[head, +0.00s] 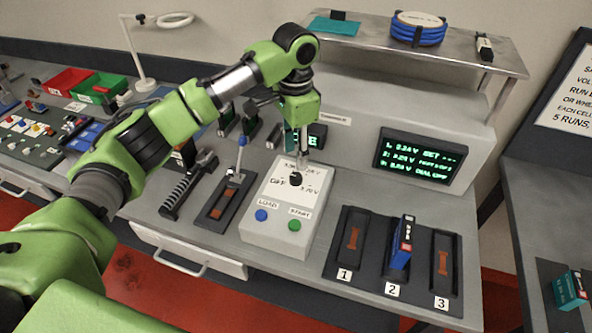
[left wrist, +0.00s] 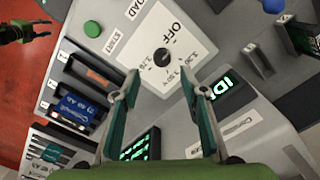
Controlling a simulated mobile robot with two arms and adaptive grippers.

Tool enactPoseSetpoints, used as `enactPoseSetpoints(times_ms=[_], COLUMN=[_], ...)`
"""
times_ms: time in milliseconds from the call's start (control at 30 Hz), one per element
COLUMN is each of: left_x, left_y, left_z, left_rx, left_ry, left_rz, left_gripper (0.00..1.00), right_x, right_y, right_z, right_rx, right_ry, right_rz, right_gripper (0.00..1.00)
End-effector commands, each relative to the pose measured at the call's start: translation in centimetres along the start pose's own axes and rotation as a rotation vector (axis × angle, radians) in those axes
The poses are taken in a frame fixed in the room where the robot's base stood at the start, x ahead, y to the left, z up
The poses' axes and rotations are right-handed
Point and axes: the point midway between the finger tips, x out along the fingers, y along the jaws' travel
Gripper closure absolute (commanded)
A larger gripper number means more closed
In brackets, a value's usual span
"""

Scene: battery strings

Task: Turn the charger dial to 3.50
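The charger (head: 282,215) is a pale box with a white dial plate, a blue LOAD button (head: 261,215) and a green START button (head: 294,225). Its black round dial (head: 295,179) sits mid-plate; the left wrist view shows the dial (left wrist: 163,56) uncovered, with OFF and several voltage marks around it. The display (head: 418,157) seems to read DIAL OFF. My left gripper (head: 302,158) hangs over the plate's far side; its fingers (left wrist: 162,105) are spread, with nothing between them, apart from the dial. My right gripper (left wrist: 40,28) shows small in the left wrist view, fingers apart.
A lever fixture (head: 228,195) stands close on the left. A shelf (head: 375,42) overhangs the back.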

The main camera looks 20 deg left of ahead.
Motion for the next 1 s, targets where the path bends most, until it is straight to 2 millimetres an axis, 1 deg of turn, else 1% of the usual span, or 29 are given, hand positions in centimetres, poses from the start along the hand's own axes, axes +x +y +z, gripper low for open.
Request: enactPoseSetpoints(times_ms=[33,200,300,400,567,800,833,867,900,967,1000], left_x=[1.0,4.5,6.0,7.1,8.1,8.2,8.2,8.2,8.1,8.1,8.1], left_y=[0.0,0.0,0.0,0.0,0.0,0.0,0.0,0.0,0.0,0.0,0.0], left_z=[0.1,0.1,0.1,0.0,0.0,0.0,0.0,0.0,0.0,0.0,0.0], left_rx=[-0.001,-0.002,-0.001,-0.002,0.0,0.0,0.0,0.0,0.0,0.0,0.0], left_ry=[-0.004,-0.003,-0.002,-0.001,0.0,0.001,0.001,0.001,0.001,0.001,0.001], left_rz=[0.002,0.002,0.0,0.0,0.0,-0.001,-0.001,-0.001,-0.001,-0.001,-0.001], left_gripper=[0.6,0.6,0.6,0.6,0.6,0.6,0.63,0.71,0.81,0.97,0.99], right_x=[-0.6,-1.3,-1.6,-1.8,-1.9,-1.9,-1.9,-1.9,-1.9,-1.9,-1.9], right_y=[0.0,0.0,0.0,0.0,0.0,0.0,0.0,0.0,0.0,0.0,0.0], right_z=[-0.2,-0.3,-0.3,-0.3,-0.2,-0.2,-0.2,-0.2,-0.3,-0.2,-0.3], right_rx=[0.0,0.0,0.0,0.0,0.0,0.0,0.001,0.001,0.001,0.001,0.001], right_ry=[0.002,0.003,0.003,0.002,0.001,0.001,0.001,0.001,0.001,0.001,0.001], right_rz=[0.0,0.0,0.0,0.0,0.0,0.0,0.0,0.0,0.0,0.0,0.0], right_gripper=[0.63,0.63,0.63,0.63,0.63,0.63,0.63,0.63,0.63,0.63,0.63])
